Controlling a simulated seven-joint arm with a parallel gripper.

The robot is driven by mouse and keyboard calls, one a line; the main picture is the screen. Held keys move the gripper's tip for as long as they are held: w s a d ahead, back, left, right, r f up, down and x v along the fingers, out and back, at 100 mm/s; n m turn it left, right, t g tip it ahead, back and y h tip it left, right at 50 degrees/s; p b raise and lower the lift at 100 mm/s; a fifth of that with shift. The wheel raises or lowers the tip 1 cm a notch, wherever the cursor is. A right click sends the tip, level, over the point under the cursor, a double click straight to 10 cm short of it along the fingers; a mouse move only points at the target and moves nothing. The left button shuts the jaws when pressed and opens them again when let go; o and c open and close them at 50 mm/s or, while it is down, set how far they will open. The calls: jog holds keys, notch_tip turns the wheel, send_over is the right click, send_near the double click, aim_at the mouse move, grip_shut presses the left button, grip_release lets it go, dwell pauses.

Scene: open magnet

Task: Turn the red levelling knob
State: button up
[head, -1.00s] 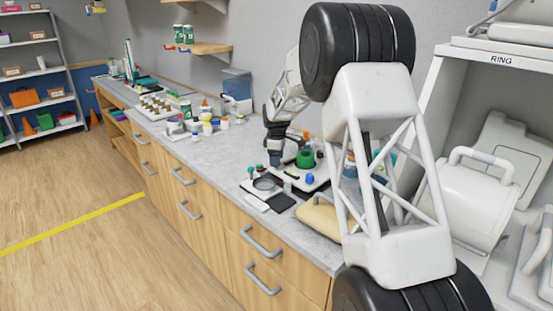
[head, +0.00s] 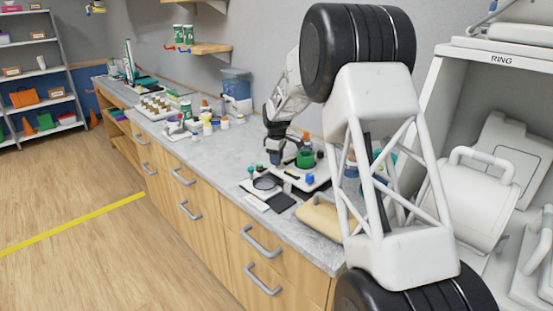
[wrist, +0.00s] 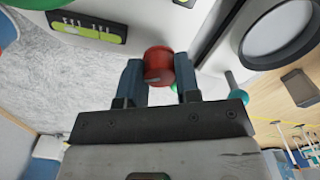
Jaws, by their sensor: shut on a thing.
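The red levelling knob (wrist: 158,64) sits between the two dark blue-grey fingers of my gripper (wrist: 158,78) in the wrist view. The fingers touch it on both sides, so the gripper is shut on it. In the head view, my gripper (head: 275,157) is low over the bench beside the white-based instrument (head: 318,178) with a green cylinder (head: 306,159). The red knob cannot be made out in the head view.
A black pad (head: 280,202) and a tan block (head: 318,216) lie on the bench.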

jog(key=m, duration=1.1)
jog(key=shift+m, duration=0.4)
jog(key=o, duration=0.9)
jog(key=shift+s+a+r, duration=0.1)
jog(key=shift+r, duration=3.8)
